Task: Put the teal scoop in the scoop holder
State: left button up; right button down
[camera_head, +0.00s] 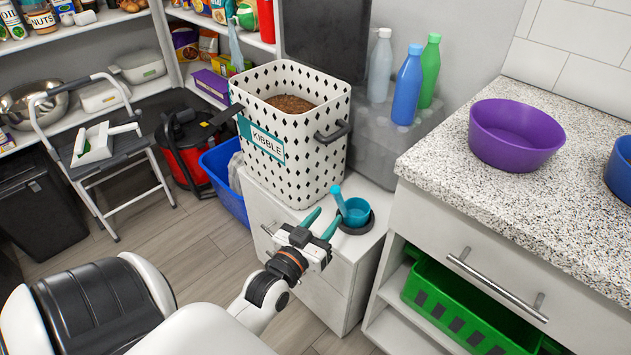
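The teal scoop (356,211) stands at the black round scoop holder (354,228) on the white cabinet, right of the kibble bin. Its cup appears to sit inside the holder's ring, and its handle points up and leans left. The exact depth of the cup in the ring cannot be told. My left gripper (329,214) is just left of the scoop. Its two teal-green fingers are spread apart with nothing seen between them, and they appear clear of the scoop. My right gripper is not in view.
A white diamond-patterned kibble bin (309,163) stands directly behind the gripper. Several bottles (406,85) stand behind the holder. A speckled counter (535,190) with a purple bowl (514,134) rises on the right. A blue tub (222,185) sits on the floor at left.

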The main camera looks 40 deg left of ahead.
pick_arm(q)
jog(key=s+d+f+m+g+h, duration=0.1)
jog(key=s+d+f+g, duration=0.2)
jog(key=f, duration=0.6)
jog(key=s+d+f+m+g+h, duration=0.1)
jog(key=s+d+f+m+g, duration=0.1)
jog(key=s+d+f+g, duration=0.2)
jog(key=s+d+f+m+g, duration=0.1)
jog(key=s+d+f+g, duration=0.3)
jog(key=f, duration=1.2)
jog(key=s+g, duration=0.4)
jog(key=s, duration=0.2)
jog(key=shift+s+f+m+h, duration=0.25)
jog(key=shift+s+m+h, duration=0.05)
jog(key=shift+h, duration=0.1)
